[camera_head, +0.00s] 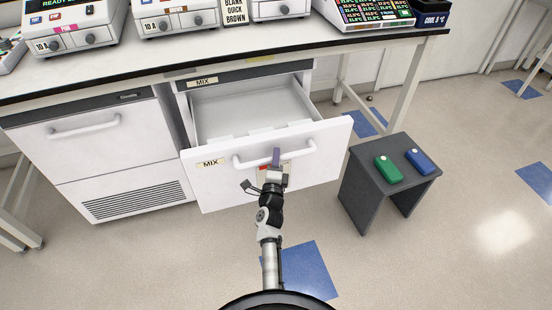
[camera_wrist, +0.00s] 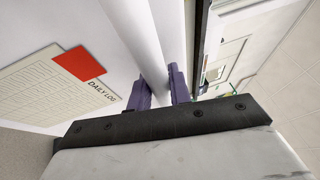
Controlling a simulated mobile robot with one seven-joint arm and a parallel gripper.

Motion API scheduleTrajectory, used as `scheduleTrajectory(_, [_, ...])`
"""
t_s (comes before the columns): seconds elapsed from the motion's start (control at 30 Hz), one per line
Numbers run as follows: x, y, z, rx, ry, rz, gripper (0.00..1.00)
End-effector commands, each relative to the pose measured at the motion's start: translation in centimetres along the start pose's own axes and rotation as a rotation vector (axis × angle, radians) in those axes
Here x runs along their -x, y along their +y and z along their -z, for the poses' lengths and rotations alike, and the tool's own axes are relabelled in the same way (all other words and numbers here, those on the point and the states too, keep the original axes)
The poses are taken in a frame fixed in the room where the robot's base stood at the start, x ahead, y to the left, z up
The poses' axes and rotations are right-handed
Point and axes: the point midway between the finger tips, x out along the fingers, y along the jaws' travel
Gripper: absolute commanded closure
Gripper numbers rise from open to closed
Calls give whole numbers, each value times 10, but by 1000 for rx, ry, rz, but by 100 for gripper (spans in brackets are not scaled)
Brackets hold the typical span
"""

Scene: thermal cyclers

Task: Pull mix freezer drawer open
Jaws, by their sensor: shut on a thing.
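The white freezer drawer labelled MIX (camera_head: 225,178) is pulled part way out from under the bench, and its inside shows as an open white tray. A white bar handle (camera_head: 247,161) runs across its front. My gripper (camera_head: 276,160) is at the middle of that handle. In the wrist view, the purple fingers of my gripper (camera_wrist: 160,88) are shut on the white handle bar (camera_wrist: 148,45), one on each side. A daily log sheet with a red corner (camera_wrist: 62,85) is on the drawer front beside the fingers.
A closed white unit with a handle and vent (camera_head: 110,145) stands left of the drawer. A dark grey stool (camera_head: 395,155) with a green block (camera_head: 388,169) and a blue block (camera_head: 418,161) stands close to the right. Devices stand on the bench (camera_head: 230,60). Floor in front is clear.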

Motion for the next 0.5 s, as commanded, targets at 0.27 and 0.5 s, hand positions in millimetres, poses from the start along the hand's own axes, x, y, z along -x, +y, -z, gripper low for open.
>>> scheduleTrajectory(0.27, [0, -1, 2, 0, 3, 2, 100])
scheduleTrajectory(0.5, [0, -1, 2, 0, 3, 2, 75])
